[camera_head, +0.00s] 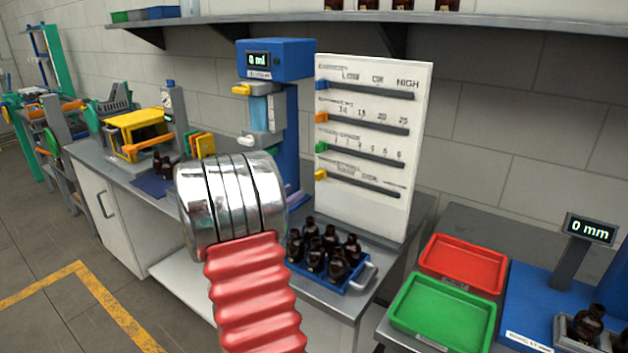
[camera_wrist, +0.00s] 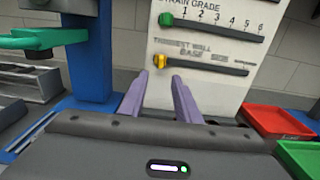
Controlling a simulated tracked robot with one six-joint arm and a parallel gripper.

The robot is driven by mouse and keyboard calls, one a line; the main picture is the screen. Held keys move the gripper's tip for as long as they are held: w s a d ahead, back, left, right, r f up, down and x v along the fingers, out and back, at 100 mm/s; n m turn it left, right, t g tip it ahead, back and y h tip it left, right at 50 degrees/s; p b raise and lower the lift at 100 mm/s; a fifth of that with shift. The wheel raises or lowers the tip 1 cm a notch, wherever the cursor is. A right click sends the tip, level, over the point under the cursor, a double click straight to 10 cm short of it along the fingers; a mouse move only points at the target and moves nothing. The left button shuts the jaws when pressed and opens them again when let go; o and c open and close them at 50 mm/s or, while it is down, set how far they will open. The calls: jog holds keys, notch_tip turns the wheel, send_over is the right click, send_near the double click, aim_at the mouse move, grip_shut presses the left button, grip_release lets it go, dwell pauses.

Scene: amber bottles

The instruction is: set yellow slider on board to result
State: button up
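The white board (camera_head: 385,220) stands upright at the back of the bench with several dark horizontal slots. The yellow slider (camera_head: 320,175) sits at the left end of the lowest slot. In the wrist view the yellow slider (camera_wrist: 160,61) is left of the printed "BASE", under a line that seems to read "THINNEST WALL". My gripper (camera_wrist: 158,76) shows two purple fingers, apart and empty, pointing at the board just below the yellow slider. They do not appear to touch it. In the head view my arm hides most of the gripper.
Blue, orange and green sliders (camera_head: 320,146) sit at the left ends of the upper slots. A blue machine reading "0 ml" (camera_head: 276,60) stands left of the board. A blue crate of amber bottles (camera_head: 357,288) is below it. Red (camera_head: 462,262) and green trays (camera_head: 441,310) lie right.

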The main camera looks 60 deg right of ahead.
aim_at(316, 177)
jog(key=d, duration=0.4)
jog(key=s+d, duration=0.1)
jog(key=d, duration=0.3)
jog(key=s+d, duration=0.1)
jog(key=d, duration=0.3)
jog(key=shift+c, duration=0.6)
grip_shut()
